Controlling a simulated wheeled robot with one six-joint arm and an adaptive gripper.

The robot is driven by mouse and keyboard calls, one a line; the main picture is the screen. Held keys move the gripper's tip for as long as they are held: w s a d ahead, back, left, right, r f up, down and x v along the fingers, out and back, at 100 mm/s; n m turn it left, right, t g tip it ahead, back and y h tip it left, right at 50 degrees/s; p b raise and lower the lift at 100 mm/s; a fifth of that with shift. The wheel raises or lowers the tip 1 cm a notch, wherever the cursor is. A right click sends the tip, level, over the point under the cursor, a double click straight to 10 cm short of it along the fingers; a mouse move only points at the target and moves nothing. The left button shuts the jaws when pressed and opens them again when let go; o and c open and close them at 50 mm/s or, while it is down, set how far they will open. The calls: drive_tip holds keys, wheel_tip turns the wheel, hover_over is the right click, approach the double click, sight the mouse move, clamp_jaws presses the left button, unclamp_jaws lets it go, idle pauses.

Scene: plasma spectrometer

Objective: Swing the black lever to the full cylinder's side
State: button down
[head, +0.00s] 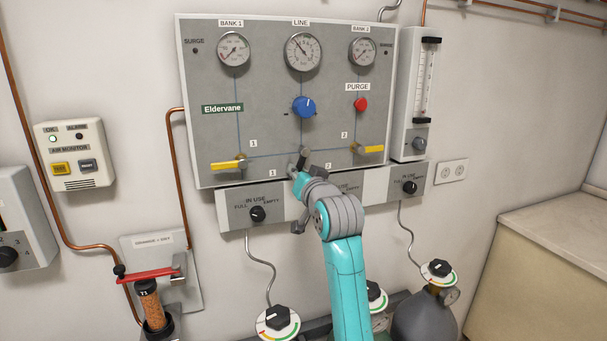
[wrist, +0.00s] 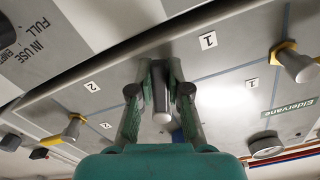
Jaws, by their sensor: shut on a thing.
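The black lever (wrist: 160,92) shows in the wrist view between my gripper's two fingers, with a paler rounded end. It sits on the lower part of the grey panel (head: 300,130), between the small labels 1 (head: 272,173) and 2 (head: 328,165). My gripper (head: 297,168) is shut on it; it also shows in the wrist view (wrist: 160,85). In the head view my gripper and arm hide most of the lever, so its exact angle is unclear. The BANK 1 gauge (head: 233,49) and BANK 2 gauge (head: 363,51) are at the panel's top; their readings are too small to tell.
Yellow handles (head: 226,165) and (head: 368,149) stand out at both sides of the panel. A blue knob (head: 304,107) and red PURGE button (head: 361,104) are above my gripper. IN USE dials (head: 257,214) and (head: 409,187) are below. Gas cylinders (head: 425,318) stand at the bottom.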

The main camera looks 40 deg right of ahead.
drive_tip(key=shift+w+a+r+m, duration=0.1)
drive_tip(key=shift+a+r+m, duration=0.15)
drive_tip(key=shift+m, duration=0.5)
drive_tip(key=shift+w+a+r+m, duration=0.1)
drive_tip(key=shift+a+m, duration=0.2)
drive_tip(key=shift+m, duration=0.5)
drive_tip(key=shift+w+a+r+m, duration=0.1)
drive_tip(key=shift+a+r+m, duration=0.15)
drive_tip(key=shift+m, duration=0.5)
drive_tip(key=shift+a, duration=0.1)
drive_tip(key=c, duration=1.1)
unclamp_jaws()
drive_tip(key=shift+s, duration=0.1)
drive_tip(key=v, duration=1.2)
